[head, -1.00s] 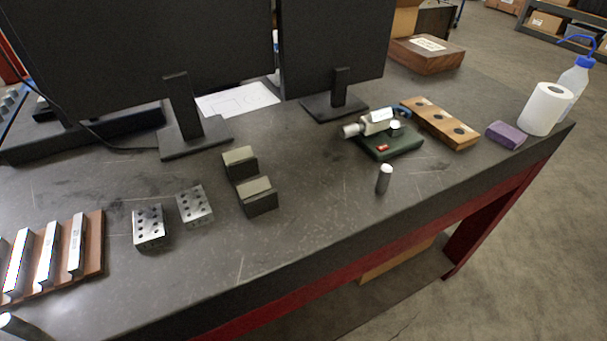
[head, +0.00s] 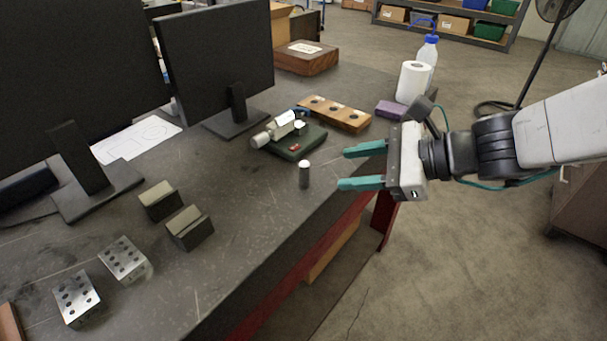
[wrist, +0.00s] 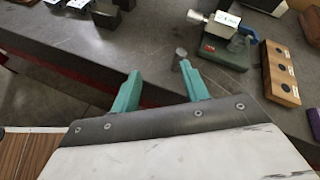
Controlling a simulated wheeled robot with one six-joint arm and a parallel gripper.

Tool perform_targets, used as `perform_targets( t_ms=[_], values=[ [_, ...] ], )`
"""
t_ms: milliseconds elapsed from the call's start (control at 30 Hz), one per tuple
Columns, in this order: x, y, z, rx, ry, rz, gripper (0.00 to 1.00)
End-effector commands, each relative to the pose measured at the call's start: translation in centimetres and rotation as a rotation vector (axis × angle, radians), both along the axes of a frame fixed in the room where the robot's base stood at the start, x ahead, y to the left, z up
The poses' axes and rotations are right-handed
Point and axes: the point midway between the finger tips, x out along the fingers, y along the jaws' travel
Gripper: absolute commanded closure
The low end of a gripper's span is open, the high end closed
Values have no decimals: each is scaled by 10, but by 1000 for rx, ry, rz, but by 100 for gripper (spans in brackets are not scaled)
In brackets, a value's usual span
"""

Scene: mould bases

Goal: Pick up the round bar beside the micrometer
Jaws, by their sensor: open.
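The round bar (head: 304,174) stands upright on the dark bench top near its front edge, a short steel cylinder with a light top. In the wrist view its top (wrist: 181,53) shows just beyond the right fingertip, its lower part hidden by that finger. The micrometer (head: 281,129) lies on its green base behind the bar and to its left; it also shows in the wrist view (wrist: 222,22). My gripper (head: 352,167) is open and empty, with green fingers, to the right of the bar and apart from it, fingers pointing left towards it.
A wooden block with holes (head: 335,113), a purple block (head: 390,109), a paper roll (head: 412,82) and a bottle (head: 428,52) stand behind my gripper. Two V-blocks (head: 190,229) and two drilled blocks (head: 123,260) sit left. Bench top around the bar is clear.

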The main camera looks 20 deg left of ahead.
Motion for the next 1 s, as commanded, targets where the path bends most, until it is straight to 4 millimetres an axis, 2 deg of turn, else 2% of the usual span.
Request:
perform_targets(
  t_ms=[33, 100, 300, 567, 833, 1000],
  values=[
    [9, 13, -10, 31, 82, -65, 55],
    [20, 25, -20, 67, 174, -152, 55],
    [37, 40, -35, 114, 297, -275, 55],
    [44, 65, -47, 118, 305, -285, 55],
    [51, 98, -65, 117, 304, -283, 55],
    [54, 106, -68, 119, 302, -285, 55]
  ],
)
